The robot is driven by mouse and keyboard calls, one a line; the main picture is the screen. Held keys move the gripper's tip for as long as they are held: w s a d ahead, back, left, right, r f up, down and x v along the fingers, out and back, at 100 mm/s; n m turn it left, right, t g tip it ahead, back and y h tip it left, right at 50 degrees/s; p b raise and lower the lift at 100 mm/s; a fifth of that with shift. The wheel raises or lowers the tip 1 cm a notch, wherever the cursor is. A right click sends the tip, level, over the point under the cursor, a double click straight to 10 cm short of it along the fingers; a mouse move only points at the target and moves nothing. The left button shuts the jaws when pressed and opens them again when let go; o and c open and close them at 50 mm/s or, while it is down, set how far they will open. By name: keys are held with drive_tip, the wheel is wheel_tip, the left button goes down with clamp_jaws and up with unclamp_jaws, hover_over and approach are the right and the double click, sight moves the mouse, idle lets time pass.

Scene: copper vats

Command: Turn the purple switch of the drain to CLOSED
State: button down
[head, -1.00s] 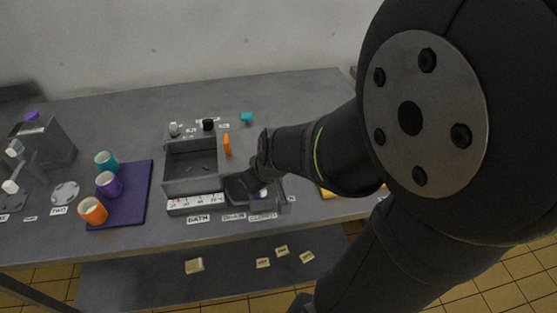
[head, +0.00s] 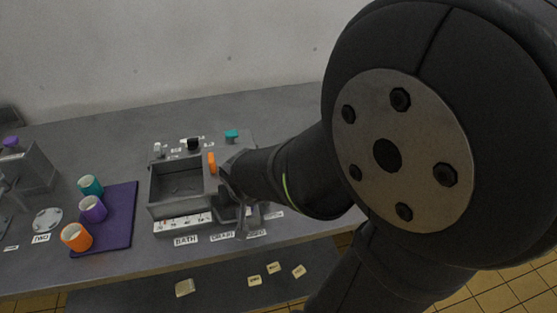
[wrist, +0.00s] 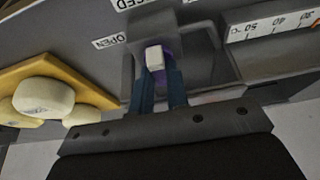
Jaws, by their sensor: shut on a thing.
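The purple switch (wrist: 168,72) with its white tip (wrist: 154,58) is in the wrist view, in the upper middle, on a grey drain block. My gripper (wrist: 158,88) has its two blue fingers on either side of the switch and is shut on it. An OPEN label (wrist: 112,42) lies left of the switch, and a partly cut-off label ending in "SED" (wrist: 126,4) lies above it. In the head view my gripper (head: 240,212) is over the drain block, beside the bath, and hides the switch. I cannot tell exactly which label the switch points to.
The grey bath (head: 180,208) stands just left of my gripper, with a temperature scale along its front. An orange lever (head: 212,163) rises at its right wall. Cups stand on a purple mat (head: 120,212) further left. A yellow board (wrist: 42,70) with pale round pieces is in the wrist view.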

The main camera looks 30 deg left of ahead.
idle(0.4)
drive_tip(key=c, duration=1.7)
unclamp_jaws()
drive_tip(key=v, duration=1.7)
drive_tip(key=shift+s+r, duration=0.1)
drive_tip(key=shift+r, duration=0.1)
drive_tip(key=x, duration=1.7)
drive_tip(key=shift+f, duration=0.15)
